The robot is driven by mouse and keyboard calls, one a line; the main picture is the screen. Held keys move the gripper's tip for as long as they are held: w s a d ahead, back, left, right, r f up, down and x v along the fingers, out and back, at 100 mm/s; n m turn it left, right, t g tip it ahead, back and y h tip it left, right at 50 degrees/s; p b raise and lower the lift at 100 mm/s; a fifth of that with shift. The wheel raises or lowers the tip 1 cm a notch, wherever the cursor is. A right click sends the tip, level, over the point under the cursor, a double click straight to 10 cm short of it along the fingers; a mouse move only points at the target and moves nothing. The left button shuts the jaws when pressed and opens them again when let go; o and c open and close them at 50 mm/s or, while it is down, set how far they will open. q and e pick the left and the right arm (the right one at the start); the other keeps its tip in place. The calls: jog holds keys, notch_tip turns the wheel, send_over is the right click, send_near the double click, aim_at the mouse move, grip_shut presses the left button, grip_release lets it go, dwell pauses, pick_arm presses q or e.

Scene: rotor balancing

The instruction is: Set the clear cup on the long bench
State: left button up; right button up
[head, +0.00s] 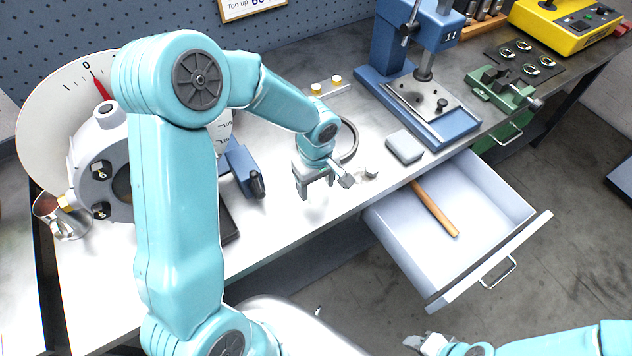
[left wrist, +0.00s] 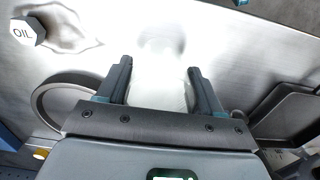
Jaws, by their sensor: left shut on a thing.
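My left gripper (head: 323,190) is above the long bench (head: 285,228), near its front edge, with the fingers pointing down. In the left wrist view its two dark fingers (left wrist: 159,85) are shut on a pale, see-through thing, which looks like the clear cup (left wrist: 160,92). The cup is hard to make out in the head view, and I cannot tell whether its base touches the bench. My right gripper (head: 418,342) is low at the bottom edge, away from the bench; its finger opening is unclear.
An open drawer (head: 500,205) with a wooden handle inside juts from the bench. A blue press (head: 440,115), a grey block (head: 404,147) and a dial machine (head: 50,125) stand on the bench.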

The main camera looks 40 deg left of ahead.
pick_arm(q)
jog(key=shift+f, duration=0.15)
jog(key=o, duration=1)
jog(key=shift+o, duration=0.2)
jog(key=shift+r, duration=0.4)
notch_tip(320, 180, up, 12)
jog(key=shift+f, duration=0.15)
jog(key=shift+s+f, duration=0.1)
jog(key=shift+s, duration=0.05)
